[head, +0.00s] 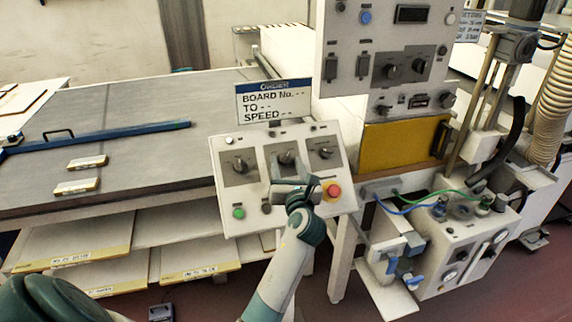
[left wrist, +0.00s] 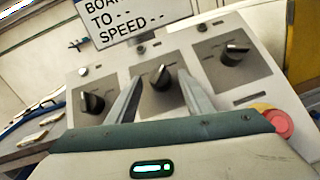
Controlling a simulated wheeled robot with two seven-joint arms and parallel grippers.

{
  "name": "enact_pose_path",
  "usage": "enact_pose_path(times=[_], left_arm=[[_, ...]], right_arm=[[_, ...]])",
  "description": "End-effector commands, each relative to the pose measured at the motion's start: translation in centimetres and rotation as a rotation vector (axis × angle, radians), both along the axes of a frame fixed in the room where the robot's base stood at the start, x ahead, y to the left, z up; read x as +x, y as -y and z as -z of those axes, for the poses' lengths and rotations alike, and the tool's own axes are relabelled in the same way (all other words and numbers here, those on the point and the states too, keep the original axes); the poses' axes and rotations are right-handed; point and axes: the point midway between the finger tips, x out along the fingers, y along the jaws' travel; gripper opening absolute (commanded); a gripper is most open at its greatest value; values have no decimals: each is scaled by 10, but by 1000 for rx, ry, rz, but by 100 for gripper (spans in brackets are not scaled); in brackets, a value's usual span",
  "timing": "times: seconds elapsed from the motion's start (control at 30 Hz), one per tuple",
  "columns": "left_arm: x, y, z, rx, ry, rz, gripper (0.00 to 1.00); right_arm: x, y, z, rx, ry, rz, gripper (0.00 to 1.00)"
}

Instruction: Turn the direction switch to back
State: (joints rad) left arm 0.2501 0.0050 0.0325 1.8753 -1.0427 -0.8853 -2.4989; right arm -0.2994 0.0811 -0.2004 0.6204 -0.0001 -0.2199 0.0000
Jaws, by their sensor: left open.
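A sloped white control panel (head: 226,197) carries three black rotary switches in a row: left (head: 239,165), middle (head: 286,158) and right (head: 325,152). Their labels are too small to read, so I cannot tell which is the direction switch. My left gripper (head: 289,172) is open in front of the middle switch. In the left wrist view its two fingers (left wrist: 162,92) stand either side of the middle knob (left wrist: 162,77); whether they touch it I cannot tell. The left knob (left wrist: 92,101) and right knob (left wrist: 234,53) are outside the fingers. My right gripper is out of view.
A red stop button (head: 333,190) and a green button (head: 239,213) sit low on the panel. An order sign (head: 274,101) stands behind it, with blank board, destination and speed entries. A tall cabinet with knobs (head: 391,70) rises at right. A grey conveyor table (head: 140,150) lies left.

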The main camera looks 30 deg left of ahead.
Motion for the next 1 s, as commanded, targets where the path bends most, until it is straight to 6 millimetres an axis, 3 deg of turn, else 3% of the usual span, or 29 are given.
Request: enact_pose_path(times=[0.07, 0.2, 0.23, 0.67, 1.0], left_arm=[[0, 0, 0, 0, 0, 0, 42], [0, 0, 0, 0, 0, 0, 8], [0, 0, 0, 0, 0, 0, 6], [1, 1, 2, -24, 26, -35, 6], [6, 5, 3, -118, 136, -179, 6]], right_arm=[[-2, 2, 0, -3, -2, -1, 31], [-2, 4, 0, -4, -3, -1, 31], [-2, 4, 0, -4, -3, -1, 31], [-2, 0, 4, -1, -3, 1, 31], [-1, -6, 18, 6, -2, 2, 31]])
